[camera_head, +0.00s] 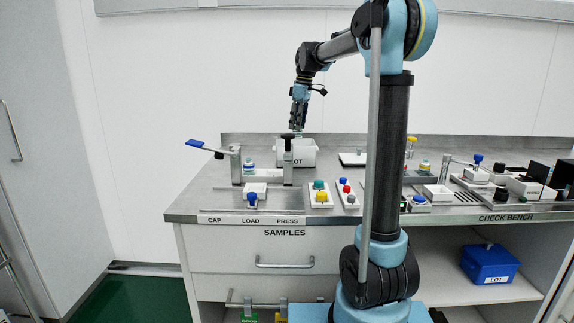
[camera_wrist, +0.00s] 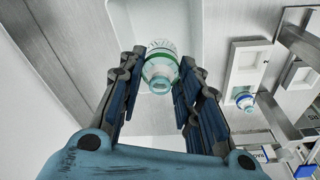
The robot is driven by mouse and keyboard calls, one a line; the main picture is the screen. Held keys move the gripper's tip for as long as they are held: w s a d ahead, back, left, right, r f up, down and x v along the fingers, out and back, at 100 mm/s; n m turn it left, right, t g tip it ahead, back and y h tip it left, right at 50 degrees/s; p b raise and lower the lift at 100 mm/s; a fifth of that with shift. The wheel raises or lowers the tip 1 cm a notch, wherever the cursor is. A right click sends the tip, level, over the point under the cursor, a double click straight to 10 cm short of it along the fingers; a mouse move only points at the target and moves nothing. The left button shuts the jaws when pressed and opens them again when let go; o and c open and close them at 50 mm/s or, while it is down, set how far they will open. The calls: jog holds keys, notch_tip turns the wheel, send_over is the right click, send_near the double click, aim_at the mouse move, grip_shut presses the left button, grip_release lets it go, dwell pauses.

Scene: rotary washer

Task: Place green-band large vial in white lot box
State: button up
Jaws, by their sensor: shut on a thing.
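In the wrist view, the green-band large vial (camera_wrist: 160,66) is between the two fingers of my gripper (camera_wrist: 160,80). It has a clear body, a white upper part and a green band. My gripper is shut on it. The white lot box (camera_wrist: 205,12) lies beyond the vial, with its pale inner floor and walls in view. In the head view, my gripper (camera_head: 298,124) points down just above the white lot box (camera_head: 308,158), marked LOT, at the back of the bench. The vial cannot be made out clearly there. A press post partly hides the box.
A press with a black handle (camera_head: 287,150) stands in front of the box. A blue-handled lever (camera_head: 195,143) is at left.

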jog(key=shift+w+a+f, duration=0.1)
jog(key=shift+w+f, duration=0.1)
jog(key=shift+f, duration=0.2)
jog(key=f, duration=0.4)
jog(key=shift+s+a+f, duration=0.1)
jog(key=shift+a+f, duration=0.15)
jog(key=shift+f, duration=2.4)
jog(key=o, duration=0.9)
jog(key=r, duration=0.4)
jog(key=d+r, duration=0.1)
jog(key=r, duration=0.7)
jog(key=shift+s+d, duration=0.35)
